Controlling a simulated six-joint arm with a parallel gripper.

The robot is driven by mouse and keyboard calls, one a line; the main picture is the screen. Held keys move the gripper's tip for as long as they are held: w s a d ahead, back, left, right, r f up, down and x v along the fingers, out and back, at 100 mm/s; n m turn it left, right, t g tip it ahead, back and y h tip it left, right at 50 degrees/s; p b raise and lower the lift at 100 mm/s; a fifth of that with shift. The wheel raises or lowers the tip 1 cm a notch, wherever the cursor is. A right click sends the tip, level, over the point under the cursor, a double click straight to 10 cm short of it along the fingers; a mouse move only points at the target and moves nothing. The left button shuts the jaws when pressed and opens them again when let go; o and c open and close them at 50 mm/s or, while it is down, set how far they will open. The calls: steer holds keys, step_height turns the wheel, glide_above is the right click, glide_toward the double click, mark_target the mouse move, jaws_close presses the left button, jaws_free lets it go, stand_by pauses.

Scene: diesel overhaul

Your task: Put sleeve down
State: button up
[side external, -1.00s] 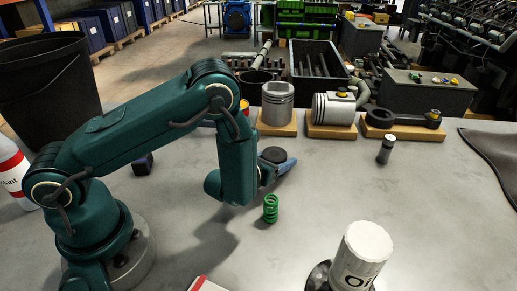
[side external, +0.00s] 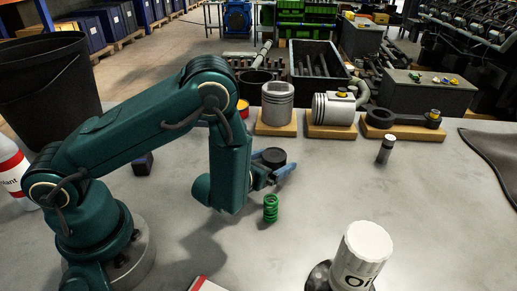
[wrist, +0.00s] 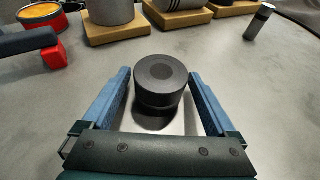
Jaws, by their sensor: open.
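The sleeve (wrist: 160,82) is a short dark cylinder with a flat top. In the wrist view it is between the two blue fingers of my gripper (wrist: 161,76), with gaps beside it. My gripper is open. In the side view the sleeve (side external: 274,156) appears upright at the end of my gripper (side external: 283,168), above the green spring in the picture. A dark shadow lies under it in the wrist view; its lower edge is partly hard to make out.
A green spring (side external: 271,209) stands just in front of my gripper. Pistons (side external: 278,95) and a connecting rod (side external: 405,119) rest on wooden blocks behind. A small grey cylinder (side external: 385,150) stands to the right. A white oil container (side external: 363,255) is at the front. The table between is clear.

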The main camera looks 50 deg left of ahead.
steer(key=v, duration=0.9)
steer(key=shift+s, duration=0.1)
